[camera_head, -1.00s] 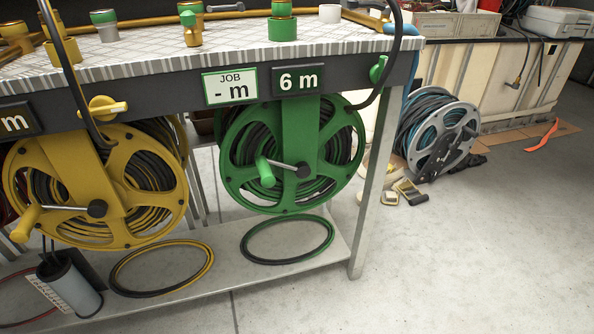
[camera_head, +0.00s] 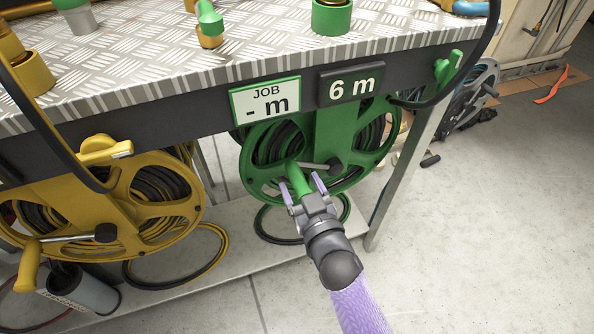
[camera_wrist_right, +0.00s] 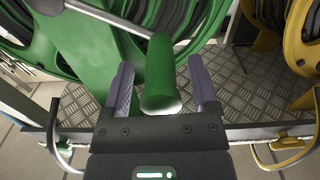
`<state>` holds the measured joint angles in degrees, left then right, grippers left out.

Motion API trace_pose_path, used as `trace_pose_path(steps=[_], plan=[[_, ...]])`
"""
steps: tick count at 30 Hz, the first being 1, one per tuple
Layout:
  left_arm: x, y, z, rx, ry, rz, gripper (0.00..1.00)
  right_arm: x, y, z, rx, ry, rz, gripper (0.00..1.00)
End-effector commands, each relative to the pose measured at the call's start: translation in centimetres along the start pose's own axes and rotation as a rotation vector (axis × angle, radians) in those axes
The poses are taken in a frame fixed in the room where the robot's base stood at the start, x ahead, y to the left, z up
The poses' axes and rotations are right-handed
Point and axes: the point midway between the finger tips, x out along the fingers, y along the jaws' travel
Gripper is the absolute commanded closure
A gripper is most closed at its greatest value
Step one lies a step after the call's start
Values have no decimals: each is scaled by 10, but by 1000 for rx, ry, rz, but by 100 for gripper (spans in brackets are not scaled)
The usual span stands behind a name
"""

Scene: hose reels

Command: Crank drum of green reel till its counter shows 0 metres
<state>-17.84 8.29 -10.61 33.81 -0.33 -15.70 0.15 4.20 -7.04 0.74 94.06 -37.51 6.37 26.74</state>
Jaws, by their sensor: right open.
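The green reel (camera_head: 262,150) hangs under the bench. Its counter (camera_head: 351,86) reads 6 m, and the job card (camera_head: 266,101) beside it reads "- m". My right gripper (camera_head: 303,186) is open in front of the reel, with its fingers on either side of the green crank handle (camera_head: 294,172). In the right wrist view, the handle (camera_wrist_right: 160,75) stands between the two open fingers (camera_wrist_right: 160,90), with a gap visible on each side. My left gripper is not in view.
The yellow reel (camera_head: 140,200) with its own crank handle hangs to the left. The bench leg (camera_head: 400,180) stands right of the green reel. A green valve knob (camera_head: 447,67) is on the bench edge. Open floor lies at the front right.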

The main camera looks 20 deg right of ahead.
Motion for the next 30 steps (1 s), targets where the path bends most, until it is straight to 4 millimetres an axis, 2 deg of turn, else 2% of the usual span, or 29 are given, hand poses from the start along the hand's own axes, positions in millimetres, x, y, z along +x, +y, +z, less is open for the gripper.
trace_pose_path(steps=[6, 17, 30], plan=[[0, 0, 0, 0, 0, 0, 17, 0, 0, 0, 0, 0, 0, 24], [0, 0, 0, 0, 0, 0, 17, 0, 0, 0, 0, -1, 0, 100], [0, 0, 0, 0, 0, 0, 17, 0, 0, 0, 0, -1, 0, 100]])
